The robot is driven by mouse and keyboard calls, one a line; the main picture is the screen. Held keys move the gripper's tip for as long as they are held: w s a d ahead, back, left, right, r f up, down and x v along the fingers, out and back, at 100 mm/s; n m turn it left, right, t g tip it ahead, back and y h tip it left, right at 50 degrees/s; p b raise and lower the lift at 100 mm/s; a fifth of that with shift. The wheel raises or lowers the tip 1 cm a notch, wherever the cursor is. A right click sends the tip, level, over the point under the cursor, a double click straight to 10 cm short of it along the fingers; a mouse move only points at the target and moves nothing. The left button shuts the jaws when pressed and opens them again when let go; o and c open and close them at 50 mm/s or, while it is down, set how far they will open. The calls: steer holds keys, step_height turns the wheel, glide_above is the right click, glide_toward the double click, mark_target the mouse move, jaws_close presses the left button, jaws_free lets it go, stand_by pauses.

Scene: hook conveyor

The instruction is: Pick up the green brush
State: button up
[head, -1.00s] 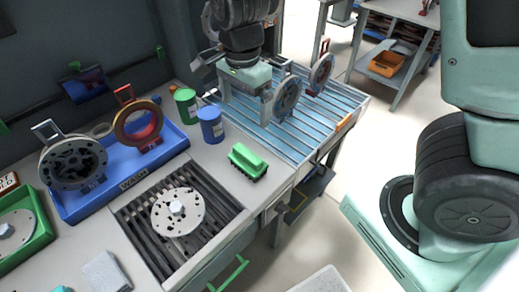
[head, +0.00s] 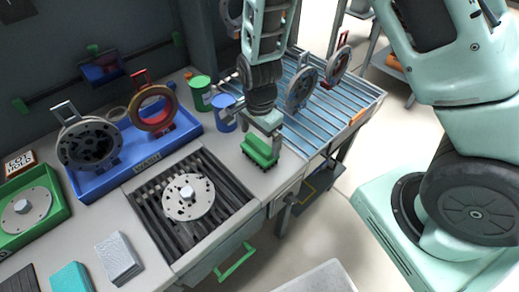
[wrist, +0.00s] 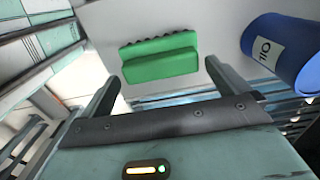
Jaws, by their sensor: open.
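The green brush (head: 259,150) lies bristles down on the grey counter, between the grated basin and the slatted conveyor. My gripper (head: 262,135) is above the brush in the head view and partly overlaps its top. In the wrist view the green brush (wrist: 160,58) lies ahead of the fingers, and my gripper (wrist: 168,85) is open with nothing between its fingertips. The brush appears apart from both fingers. Its handle and block are visible, with dark bristles along one edge.
A blue can (head: 222,112) labelled OIL stands close beside the brush, and it shows large in the wrist view (wrist: 285,50). A green can (head: 200,93) stands behind it. The grated basin (head: 222,163) with a round plate (head: 189,206) is left of the brush. The slatted conveyor (head: 325,115) is right.

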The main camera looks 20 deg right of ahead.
mark_target(259, 143)
steer(key=shift+f, duration=1)
steer(key=c, duration=0.8)
steer(key=shift+o, duration=0.2)
step_height(259, 143, up, 10)
